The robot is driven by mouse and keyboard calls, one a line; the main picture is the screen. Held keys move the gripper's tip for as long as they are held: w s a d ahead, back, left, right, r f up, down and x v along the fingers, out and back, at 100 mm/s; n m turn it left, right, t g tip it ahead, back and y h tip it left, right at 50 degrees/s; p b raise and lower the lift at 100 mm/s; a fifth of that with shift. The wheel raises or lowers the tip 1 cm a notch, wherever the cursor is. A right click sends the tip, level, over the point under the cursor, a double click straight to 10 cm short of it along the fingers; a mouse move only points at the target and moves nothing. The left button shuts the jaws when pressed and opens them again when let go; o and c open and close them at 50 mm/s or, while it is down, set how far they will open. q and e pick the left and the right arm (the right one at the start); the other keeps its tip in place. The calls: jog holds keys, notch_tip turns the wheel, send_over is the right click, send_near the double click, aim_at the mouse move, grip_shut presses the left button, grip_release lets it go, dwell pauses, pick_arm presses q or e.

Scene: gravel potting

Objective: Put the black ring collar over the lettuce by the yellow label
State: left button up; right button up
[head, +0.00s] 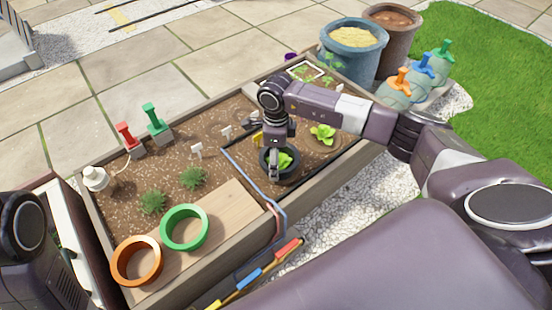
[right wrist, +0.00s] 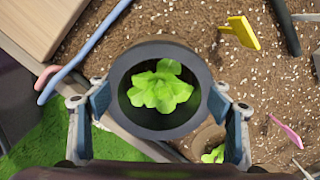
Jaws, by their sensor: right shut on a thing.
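The black ring collar (head: 281,180) is in the jaws of my right gripper (head: 274,168), which is shut on it from both sides in the right wrist view (right wrist: 160,103). A green lettuce (right wrist: 160,86) shows inside the collar's opening, near its middle, with the dark rim (right wrist: 118,85) all around it. The same lettuce (head: 285,160) shows inside the collar in the head view. The yellow label (head: 257,139) stands in the soil just beside the collar; it also shows in the right wrist view (right wrist: 243,32). I cannot tell whether the collar touches the soil. My left gripper is out of view.
An orange ring (head: 136,260) and a green ring (head: 184,228) lie on a wooden board at the near left. Another lettuce (head: 323,132) grows to the right of the collar. A blue hose (head: 250,178) runs close on the left. White labels (head: 197,150) stand in the soil.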

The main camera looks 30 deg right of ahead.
jog(key=shift+f, duration=0.3)
dwell(0.5)
